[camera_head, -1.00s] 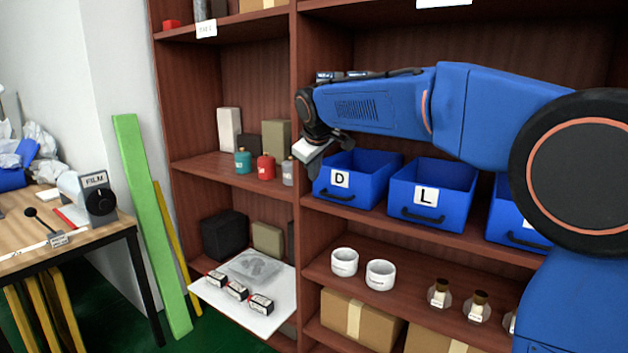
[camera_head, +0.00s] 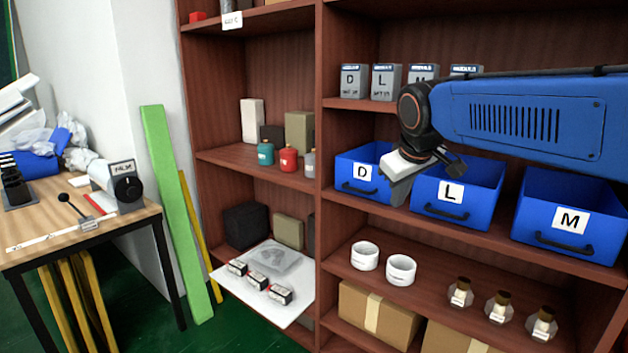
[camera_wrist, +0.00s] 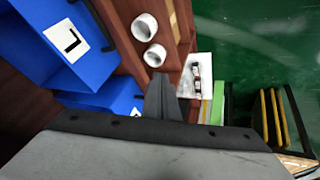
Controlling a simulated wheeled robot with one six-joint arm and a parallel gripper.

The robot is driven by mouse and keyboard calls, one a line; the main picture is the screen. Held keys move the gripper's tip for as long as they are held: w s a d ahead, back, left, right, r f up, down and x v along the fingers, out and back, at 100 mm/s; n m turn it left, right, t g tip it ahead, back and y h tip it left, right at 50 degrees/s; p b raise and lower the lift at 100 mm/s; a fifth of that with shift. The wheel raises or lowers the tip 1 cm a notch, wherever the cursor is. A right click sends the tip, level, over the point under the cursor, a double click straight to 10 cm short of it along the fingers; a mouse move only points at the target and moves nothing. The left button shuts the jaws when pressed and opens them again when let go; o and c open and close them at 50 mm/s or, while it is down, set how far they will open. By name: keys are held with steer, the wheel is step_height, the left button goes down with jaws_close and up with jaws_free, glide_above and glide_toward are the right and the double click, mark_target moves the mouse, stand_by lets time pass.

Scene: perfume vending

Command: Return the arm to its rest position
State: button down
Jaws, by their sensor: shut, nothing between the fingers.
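My arm reaches in from the right in the head view, its blue link level across the upper shelves. My gripper (camera_head: 399,192) points down and to the left, in front of the blue bins marked D (camera_head: 352,187) and L (camera_head: 447,213). Its fingers are together with nothing between them. In the wrist view my gripper (camera_wrist: 163,98) shows as dark, closed fingers over the shelf edge. The L bin (camera_wrist: 62,45) is at upper left there. Whether the gripper touches a bin cannot be told.
A bin marked M (camera_head: 567,234) stands at right. White cups (camera_head: 401,270) and several bottles (camera_head: 498,307) sit on the shelf below. A white tray (camera_head: 297,306) with small boxes juts out at lower left. A wooden table (camera_head: 118,228) stands at left; green floor is between.

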steer(key=s+d+f+m, duration=0.3)
steer(key=s+f, duration=0.7)
steer(key=s, duration=0.4)
steer(key=s+d+f+m+g, duration=0.1)
steer(key=s+d+f+m, duration=0.1)
steer(key=s+d+f, duration=0.4)
steer(key=s+f, duration=0.3)
steer(key=s, duration=0.4)
steer(key=shift+s+d+f+m, duration=0.25)
steer(key=shift+s+f+m, duration=0.15)
